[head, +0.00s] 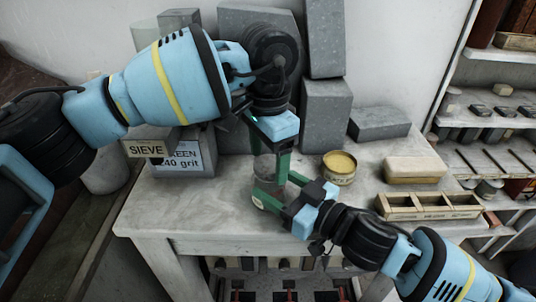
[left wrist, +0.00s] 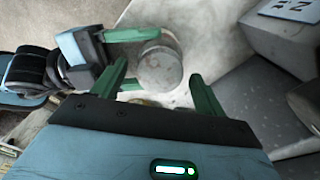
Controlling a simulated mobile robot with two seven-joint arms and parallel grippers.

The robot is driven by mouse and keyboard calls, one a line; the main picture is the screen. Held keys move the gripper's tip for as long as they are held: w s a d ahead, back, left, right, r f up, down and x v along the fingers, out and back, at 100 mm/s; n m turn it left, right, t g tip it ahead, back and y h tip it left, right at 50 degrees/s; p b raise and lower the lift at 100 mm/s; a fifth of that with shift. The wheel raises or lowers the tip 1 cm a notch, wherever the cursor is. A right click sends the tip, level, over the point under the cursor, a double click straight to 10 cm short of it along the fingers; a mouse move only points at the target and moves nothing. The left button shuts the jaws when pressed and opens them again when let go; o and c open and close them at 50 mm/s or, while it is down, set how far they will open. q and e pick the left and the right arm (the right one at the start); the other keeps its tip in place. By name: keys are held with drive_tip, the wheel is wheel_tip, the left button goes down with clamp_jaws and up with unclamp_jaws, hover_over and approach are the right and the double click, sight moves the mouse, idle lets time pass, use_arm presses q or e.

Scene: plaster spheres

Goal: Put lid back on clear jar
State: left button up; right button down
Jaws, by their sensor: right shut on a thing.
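The clear jar (head: 265,168) is a small greyish cylinder standing on the table in the head view, partly hidden by green fingers. In the left wrist view the jar (left wrist: 160,68) shows a round grey end; I cannot tell whether that is a lid or the glass. My right gripper (head: 275,192) is shut on the jar low down, its green fingers on either side. My left gripper (head: 268,150) points down over the jar from above. Its fingers (left wrist: 160,82) are apart in the left wrist view, with nothing visibly held between them. I cannot make out a separate lid.
An open tin of yellow stuff (head: 339,163) stands right of the jar. A pale block (head: 415,168) and a wooden divided tray (head: 428,207) lie further right. Grey stone blocks (head: 325,115) and grit boxes (head: 185,155) line the back. The table front (head: 190,225) is clear.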

use_arm(q)
drive_tip(key=shift+r, duration=0.1)
drive_tip(key=shift+r, duration=2.15)
drive_tip(key=shift+c, duration=0.4)
